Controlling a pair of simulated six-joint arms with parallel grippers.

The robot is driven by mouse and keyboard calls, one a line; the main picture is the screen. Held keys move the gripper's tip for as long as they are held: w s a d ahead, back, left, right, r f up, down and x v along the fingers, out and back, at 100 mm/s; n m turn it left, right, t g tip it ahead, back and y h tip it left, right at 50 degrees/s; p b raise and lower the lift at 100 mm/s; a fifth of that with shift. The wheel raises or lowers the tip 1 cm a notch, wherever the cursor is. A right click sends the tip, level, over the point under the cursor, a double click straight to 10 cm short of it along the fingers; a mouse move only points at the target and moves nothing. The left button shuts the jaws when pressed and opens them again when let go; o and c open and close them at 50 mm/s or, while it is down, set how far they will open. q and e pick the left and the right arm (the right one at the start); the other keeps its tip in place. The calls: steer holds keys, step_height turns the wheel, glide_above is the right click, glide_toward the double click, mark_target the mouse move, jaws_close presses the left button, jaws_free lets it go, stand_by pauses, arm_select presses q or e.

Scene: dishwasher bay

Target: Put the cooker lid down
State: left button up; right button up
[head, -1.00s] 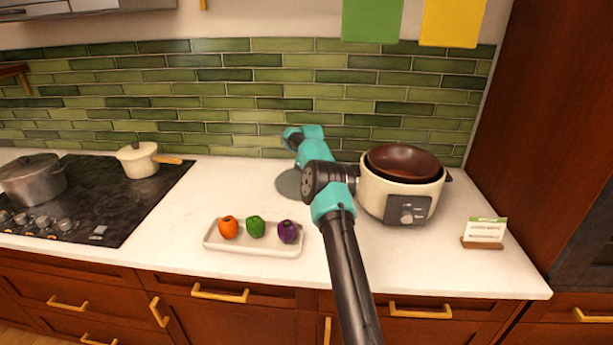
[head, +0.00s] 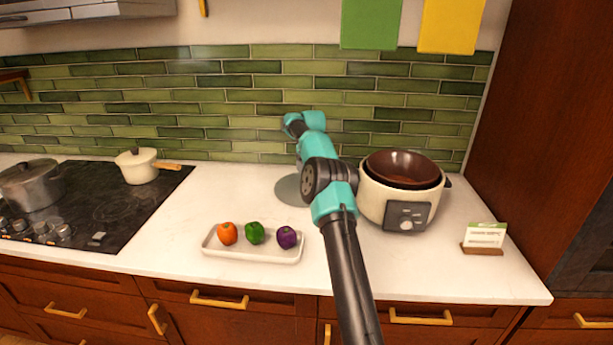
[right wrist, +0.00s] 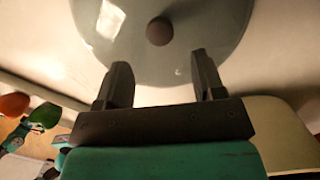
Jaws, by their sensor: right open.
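The cooker lid (head: 289,190) is a grey, glassy disc lying on the white counter, left of the cooker and partly hidden by my right arm. In the right wrist view the lid (right wrist: 190,60) shows with its round dark knob (right wrist: 160,31). My right gripper (right wrist: 158,75) is open, its two fingers apart, with the knob beyond the fingertips and nothing between them. The cooker (head: 377,197) is cream with a dark brown inner pot (head: 403,169) and stands uncovered to the right. In the head view my right arm hides its own gripper. My left gripper is not in view.
A white tray (head: 252,252) with an orange, a green and a purple vegetable sits in front of the lid. A small card stand (head: 484,238) is at the right. A hob with a grey pot (head: 31,186) and a cream pan (head: 137,166) is at the left.

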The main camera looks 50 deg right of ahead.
steer(key=shift+s+r, duration=0.15)
steer(key=shift+r, duration=0.95)
steer(key=shift+s+r, duration=0.15)
steer(key=shift+r, duration=0.9)
